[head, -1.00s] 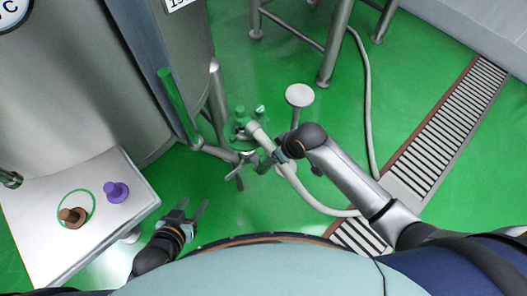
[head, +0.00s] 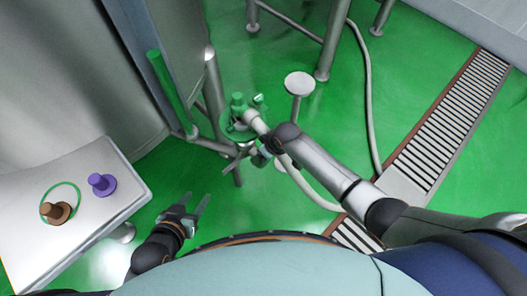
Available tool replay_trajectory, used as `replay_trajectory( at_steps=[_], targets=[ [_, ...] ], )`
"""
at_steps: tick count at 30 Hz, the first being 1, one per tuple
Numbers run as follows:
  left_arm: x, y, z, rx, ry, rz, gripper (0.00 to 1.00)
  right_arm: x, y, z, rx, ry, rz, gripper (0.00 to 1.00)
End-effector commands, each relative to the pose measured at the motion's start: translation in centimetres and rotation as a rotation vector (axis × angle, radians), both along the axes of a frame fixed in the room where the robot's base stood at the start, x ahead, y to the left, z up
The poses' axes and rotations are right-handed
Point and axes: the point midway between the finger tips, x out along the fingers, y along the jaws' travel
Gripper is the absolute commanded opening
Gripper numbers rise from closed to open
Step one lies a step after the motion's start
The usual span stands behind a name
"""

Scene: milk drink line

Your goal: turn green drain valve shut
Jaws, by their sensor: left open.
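A long green bar handle (head: 168,88) stands tilted beside the steel tank, its lower end meeting a steel pipe. Further right, a green fitting (head: 238,108) joins a pale hose end near the pipework. My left gripper (head: 197,203) is open and empty over the green floor, below and to the right of the bar handle and apart from it. My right gripper (head: 262,153) is at the hose fitting, partly hidden by its own wrist, so I cannot tell whether its jaws are shut.
A round-topped steel post (head: 299,84) stands behind my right wrist. A floor grate (head: 455,120) and a hose (head: 367,90) lie to the right.

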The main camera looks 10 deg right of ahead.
Motion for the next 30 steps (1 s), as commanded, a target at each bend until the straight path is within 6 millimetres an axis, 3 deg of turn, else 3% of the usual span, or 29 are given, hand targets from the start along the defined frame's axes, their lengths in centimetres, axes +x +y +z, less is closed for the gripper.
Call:
replay_trajectory(
  at_steps=[7,27,30],
  targets=[
    [-0.53,0.09,-0.24,0.001,0.01,0.0,0.5,0.01,0.02,-0.01,0.0,0.0,0.0,0.76],
    [-0.67,0.12,-0.57,0.003,0.017,0.001,0.5,-0.03,-0.04,-0.04,-0.001,0.001,0.0,0.01],
    [-0.62,0.12,-0.55,0.004,0.016,0.001,0.5,-0.04,-0.04,-0.05,-0.001,0.001,0.0,0.0]
  ],
)
